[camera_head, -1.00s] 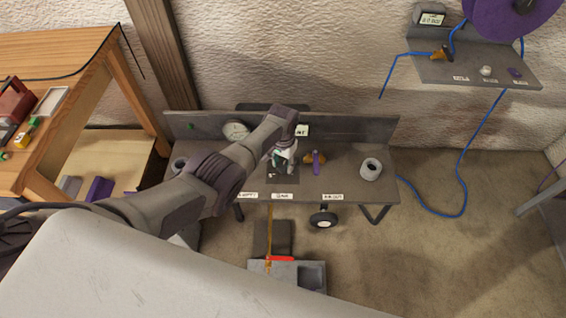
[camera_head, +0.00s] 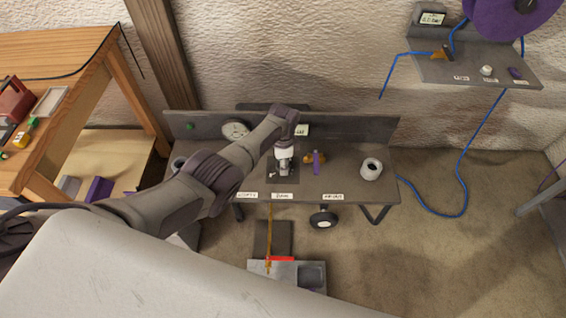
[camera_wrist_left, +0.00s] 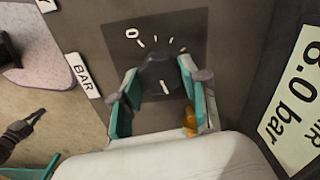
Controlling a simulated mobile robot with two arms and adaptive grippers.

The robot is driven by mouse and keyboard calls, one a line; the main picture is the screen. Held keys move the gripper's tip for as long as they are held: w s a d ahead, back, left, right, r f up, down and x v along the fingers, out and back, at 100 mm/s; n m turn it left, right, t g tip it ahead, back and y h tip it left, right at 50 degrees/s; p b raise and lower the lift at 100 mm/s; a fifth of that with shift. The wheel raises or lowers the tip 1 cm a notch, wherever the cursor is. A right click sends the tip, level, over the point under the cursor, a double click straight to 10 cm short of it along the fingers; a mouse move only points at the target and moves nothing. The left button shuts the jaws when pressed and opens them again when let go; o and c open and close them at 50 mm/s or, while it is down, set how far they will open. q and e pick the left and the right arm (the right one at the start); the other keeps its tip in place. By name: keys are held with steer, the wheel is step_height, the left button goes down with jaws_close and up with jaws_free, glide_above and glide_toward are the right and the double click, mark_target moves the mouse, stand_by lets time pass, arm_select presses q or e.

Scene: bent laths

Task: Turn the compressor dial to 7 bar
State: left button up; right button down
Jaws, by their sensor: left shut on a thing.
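The compressor dial (camera_wrist_left: 158,70) is a dark round knob on a dark square plate, with a "0" and several white scale ticks. A white pointer line shows on the knob. My left gripper (camera_head: 284,170) is over the plate. In the left wrist view its teal pads (camera_wrist_left: 155,92) stand on both sides of the knob, shut on it. A "BAR" label (camera_wrist_left: 83,76) lies beside the plate. The display (camera_wrist_left: 298,105) appears to read "8.0 bar", partly cut off. Dark and teal parts (camera_wrist_left: 30,170) at the wrist view's lower left may be my right gripper; its state is unclear.
An orange valve with a purple handle (camera_head: 317,163) is just right of my gripper. A white ring-shaped part (camera_head: 371,169) sits further right. A wooden table (camera_head: 60,55) stands left.

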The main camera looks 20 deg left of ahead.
arm_select(q)
steer(key=shift+m, duration=1.3)
steer(key=shift+w+m, duration=0.1)
steer(key=shift+m, duration=0.2)
steer(key=o, duration=1.1)
steer(key=shift+o, duration=0.2)
steer(key=shift+r, duration=0.15)
step_height(320, 180, up, 12)
